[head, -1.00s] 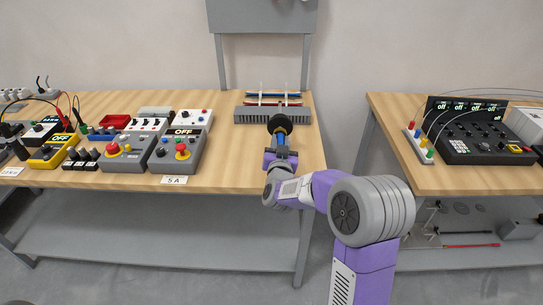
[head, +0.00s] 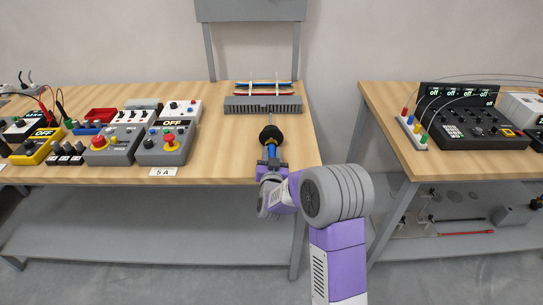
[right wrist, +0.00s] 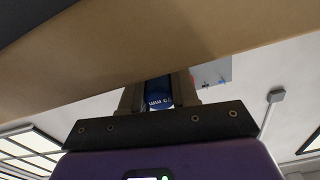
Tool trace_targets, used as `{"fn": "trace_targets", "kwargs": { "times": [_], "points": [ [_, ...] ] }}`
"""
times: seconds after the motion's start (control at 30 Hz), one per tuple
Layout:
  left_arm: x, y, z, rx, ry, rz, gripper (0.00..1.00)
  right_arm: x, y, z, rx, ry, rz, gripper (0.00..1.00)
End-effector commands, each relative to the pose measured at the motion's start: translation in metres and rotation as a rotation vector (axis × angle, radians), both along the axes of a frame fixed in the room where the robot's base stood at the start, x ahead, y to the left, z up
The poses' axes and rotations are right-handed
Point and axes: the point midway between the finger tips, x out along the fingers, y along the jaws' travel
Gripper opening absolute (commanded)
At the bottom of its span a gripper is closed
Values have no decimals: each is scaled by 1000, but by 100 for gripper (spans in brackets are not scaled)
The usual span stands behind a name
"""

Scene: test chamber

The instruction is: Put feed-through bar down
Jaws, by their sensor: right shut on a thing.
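The feed-through bar, with a blue grip (head: 271,153), a round black collar (head: 270,134) and a thin rod pointing away, is in my right gripper (head: 269,164). The gripper is shut on the blue part, near the front edge of the left wooden table (head: 225,160). In the right wrist view the blue part (right wrist: 158,92) with white lettering shows between the two fingers. I cannot tell whether the bar touches the table. My left gripper is not in view.
A grey slotted rack (head: 262,106) with coloured rods behind it stands at the table's back. Grey control boxes (head: 166,145) and a 5A label (head: 163,172) are left of my arm. Bare wood lies around the bar. A gap separates the right table (head: 385,125).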

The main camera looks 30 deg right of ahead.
Motion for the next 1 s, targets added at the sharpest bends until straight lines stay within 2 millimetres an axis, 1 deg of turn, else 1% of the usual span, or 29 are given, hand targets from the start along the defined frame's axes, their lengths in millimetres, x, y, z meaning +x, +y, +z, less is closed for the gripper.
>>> {"fn": "trace_targets", "kwargs": {
  "times": [0.03,0.2,0.23,0.37,0.4,0.63,0.77,0.87,1.0],
  "points": [
    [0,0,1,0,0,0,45,1,0,3,-2,-7,0,0],
    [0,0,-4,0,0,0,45,0,0,-1,-2,-7,0,0],
    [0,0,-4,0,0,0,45,0,0,-3,1,1,0,32],
    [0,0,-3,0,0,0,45,0,0,-2,1,1,0,52],
    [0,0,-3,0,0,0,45,0,0,-2,1,1,0,55],
    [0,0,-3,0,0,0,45,0,0,-2,1,1,0,55],
    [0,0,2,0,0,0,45,0,0,2,1,1,0,55],
    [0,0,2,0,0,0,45,-9,6,0,2,3,0,55],
    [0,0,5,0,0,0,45,-31,20,0,2,3,3,55]
  ]
}}
